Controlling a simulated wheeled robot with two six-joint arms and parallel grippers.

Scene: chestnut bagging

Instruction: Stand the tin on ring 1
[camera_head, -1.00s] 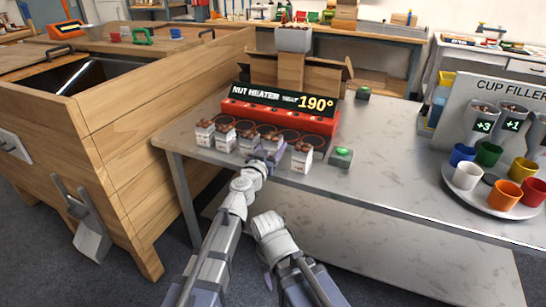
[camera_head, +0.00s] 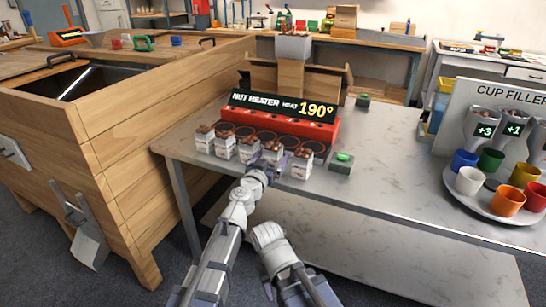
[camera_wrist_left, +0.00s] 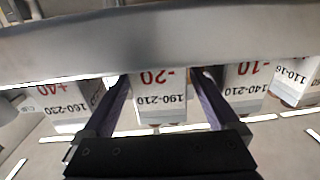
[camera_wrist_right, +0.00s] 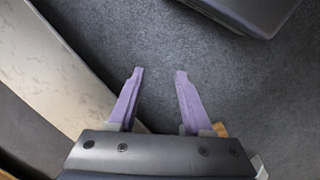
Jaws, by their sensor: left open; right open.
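Several white, square-sided tins with chestnuts on top stand in a row along the front of the nut heater (camera_head: 270,122), which reads 190°. Its dark rings (camera_head: 268,137) lie behind the tins; I cannot read any ring numbers. My left gripper (camera_head: 268,168) is open at the front of the row. In the left wrist view, a tin marked -20 and 190-210 (camera_wrist_left: 160,102) shows between its fingers (camera_wrist_left: 163,85). Neighbouring tins marked +40 (camera_wrist_left: 62,105) and -10 (camera_wrist_left: 245,88) stand on either side. My right gripper (camera_wrist_right: 159,74) is open and empty above the floor.
A green-button box (camera_head: 342,163) stands right of the tins. A round tray (camera_head: 487,207) of coloured cups is at the right under the cup filler (camera_head: 505,98). The table middle (camera_head: 390,165) is clear. A wooden bin (camera_head: 170,110) stands close on the left.

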